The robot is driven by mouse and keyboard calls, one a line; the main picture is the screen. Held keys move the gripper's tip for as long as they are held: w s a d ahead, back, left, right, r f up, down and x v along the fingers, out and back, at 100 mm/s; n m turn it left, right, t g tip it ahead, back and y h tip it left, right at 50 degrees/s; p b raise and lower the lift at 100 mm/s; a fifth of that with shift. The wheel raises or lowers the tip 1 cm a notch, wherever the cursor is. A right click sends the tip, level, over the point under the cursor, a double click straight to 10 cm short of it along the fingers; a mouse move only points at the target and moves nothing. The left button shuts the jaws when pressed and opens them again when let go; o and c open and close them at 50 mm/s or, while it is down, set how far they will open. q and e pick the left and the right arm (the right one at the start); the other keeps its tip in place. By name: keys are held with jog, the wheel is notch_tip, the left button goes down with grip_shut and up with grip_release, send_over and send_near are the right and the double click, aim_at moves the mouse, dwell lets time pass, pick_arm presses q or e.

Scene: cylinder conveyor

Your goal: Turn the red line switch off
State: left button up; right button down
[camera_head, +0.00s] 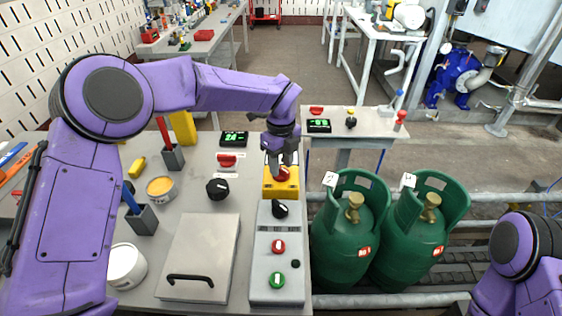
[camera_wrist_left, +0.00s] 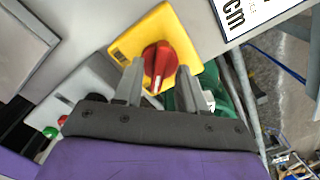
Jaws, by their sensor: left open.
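The red line switch (camera_head: 283,174) is a red rotary knob on a yellow box (camera_head: 281,190), at the far end of the grey control panel. In the left wrist view the red knob (camera_wrist_left: 160,66) stands on the yellow plate (camera_wrist_left: 128,45), its raised grip slightly tilted from the picture's vertical. My left gripper (camera_head: 279,163) is over the switch, pointing down. In the wrist view its two open fingers (camera_wrist_left: 158,84) stand on either side of the knob's near part. I cannot tell whether they touch it. My right gripper is out of view.
The control panel (camera_head: 264,255) holds a black knob (camera_head: 280,209), a red button (camera_head: 278,246) and a green button (camera_head: 277,280). Green gas cylinders (camera_head: 345,240) stand right of it. A lidded grey box (camera_head: 203,245) and a black knob (camera_head: 217,189) are left.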

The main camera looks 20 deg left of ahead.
pick_arm(q)
jog(key=shift+f, duration=0.25)
grip_shut()
jog(key=shift+m, duration=0.3)
jog(key=m+p, duration=0.1)
jog(key=m, duration=0.2)
jog(key=shift+r, duration=0.15)
jog(key=m+p, duration=0.2)
jog(key=m, duration=0.2)
jog(key=shift+m+p, duration=0.4)
jog(key=m+p, duration=0.3)
jog(key=m, duration=0.2)
jog(key=shift+m+p, duration=1)
jog(key=shift+m, duration=1.2)
